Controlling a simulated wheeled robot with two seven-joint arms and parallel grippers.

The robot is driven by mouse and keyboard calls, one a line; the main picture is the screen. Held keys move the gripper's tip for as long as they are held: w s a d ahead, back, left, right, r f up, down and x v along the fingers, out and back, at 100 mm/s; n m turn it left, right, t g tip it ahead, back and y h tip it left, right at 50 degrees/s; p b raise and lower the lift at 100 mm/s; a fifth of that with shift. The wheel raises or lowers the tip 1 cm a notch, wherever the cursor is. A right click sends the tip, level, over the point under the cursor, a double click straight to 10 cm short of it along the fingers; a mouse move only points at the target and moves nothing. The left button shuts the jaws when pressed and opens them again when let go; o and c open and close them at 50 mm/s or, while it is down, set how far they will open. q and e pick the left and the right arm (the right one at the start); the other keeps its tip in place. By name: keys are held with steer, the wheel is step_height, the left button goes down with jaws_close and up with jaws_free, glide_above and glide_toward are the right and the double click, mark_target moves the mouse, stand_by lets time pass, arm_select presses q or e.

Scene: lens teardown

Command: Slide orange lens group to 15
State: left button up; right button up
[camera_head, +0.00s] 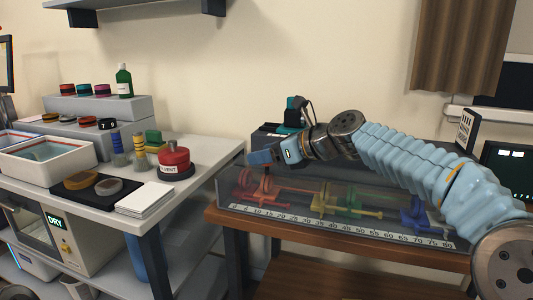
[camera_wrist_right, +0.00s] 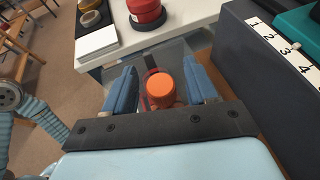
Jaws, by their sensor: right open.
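The orange lens group (camera_head: 268,184) stands on the rail near the low end of the number scale (camera_head: 340,227), next to a red group (camera_head: 243,186). Its exact reading is hard to tell through the clear front. My right gripper (camera_head: 262,157) is above this end of the rail, pointing down. In the right wrist view, the round orange top (camera_wrist_right: 161,90) lies between the two blue fingers of the open right gripper (camera_wrist_right: 163,86), with visible gaps on both sides. A red part shows just behind it. My left gripper is not in view.
Yellow (camera_head: 323,200), green (camera_head: 351,202) and blue (camera_head: 416,219) groups stand farther right along the rail. The white table (camera_head: 205,152) at left holds a red solvent can (camera_head: 174,164). A dark box with a teal-topped item (camera_head: 293,115) stands behind the rail.

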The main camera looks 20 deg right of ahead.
jaws_close()
steer(key=shift+s+d, duration=0.45)
steer(key=shift+d, duration=0.2)
steer(key=shift+s+d, duration=0.4)
steer(key=shift+d, duration=0.2)
jaws_free()
steer(key=shift+a, duration=0.1)
steer(key=v, duration=1.3)
steer(key=shift+s+d+r, duration=0.1)
steer(key=shift+s+d, duration=0.05)
steer(key=shift+d, duration=0.1)
steer(key=shift+s, duration=0.1)
